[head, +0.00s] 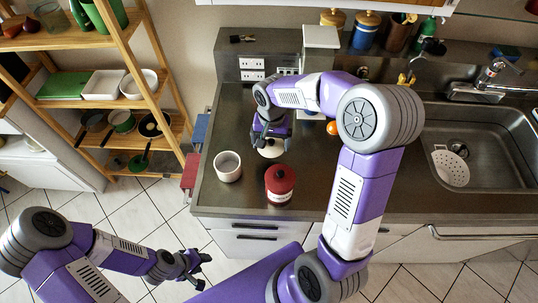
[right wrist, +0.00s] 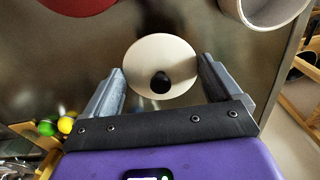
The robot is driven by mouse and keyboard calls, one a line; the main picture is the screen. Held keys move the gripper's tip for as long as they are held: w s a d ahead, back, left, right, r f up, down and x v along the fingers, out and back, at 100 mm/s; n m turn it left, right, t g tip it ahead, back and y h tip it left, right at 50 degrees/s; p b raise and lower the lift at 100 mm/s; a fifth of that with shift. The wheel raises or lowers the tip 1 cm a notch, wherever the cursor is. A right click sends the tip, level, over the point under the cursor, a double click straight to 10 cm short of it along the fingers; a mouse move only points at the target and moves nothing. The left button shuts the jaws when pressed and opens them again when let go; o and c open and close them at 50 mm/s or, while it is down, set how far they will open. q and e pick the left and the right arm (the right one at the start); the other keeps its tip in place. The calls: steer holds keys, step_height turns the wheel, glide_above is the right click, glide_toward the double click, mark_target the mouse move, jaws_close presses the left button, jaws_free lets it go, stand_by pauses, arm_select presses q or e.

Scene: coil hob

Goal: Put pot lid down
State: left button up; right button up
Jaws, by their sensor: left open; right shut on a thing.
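The pot lid is a small white disc with a black knob (right wrist: 160,66), between the fingers of my right gripper (right wrist: 163,80). In the head view the lid (head: 271,151) shows just below my right gripper (head: 272,142), over the dark counter. The fingers are shut on the lid from its two sides. I cannot tell whether the lid touches the counter. A white open pot (head: 228,168) stands at lower left of the lid, and shows in the right wrist view (right wrist: 272,12). My left gripper (head: 203,270) is open and empty, low over the tiled floor.
A red lidded pot (head: 280,183) stands in front of the lid near the counter's front edge. A steel sink (head: 480,150) with a white strainer (head: 452,168) lies at right. Wooden shelves (head: 150,75) stand at left. Bare counter (head: 228,115) lies left of my right gripper.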

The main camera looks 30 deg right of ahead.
mark_target(271, 146)
step_height(271, 146, down, 3)
steer(key=shift+f, duration=0.55)
steer(key=shift+f+b, duration=0.45)
steer(key=shift+f, duration=1.1)
steer(key=shift+f, duration=0.2)
steer(key=o, duration=0.7)
steer(key=shift+r, duration=0.1)
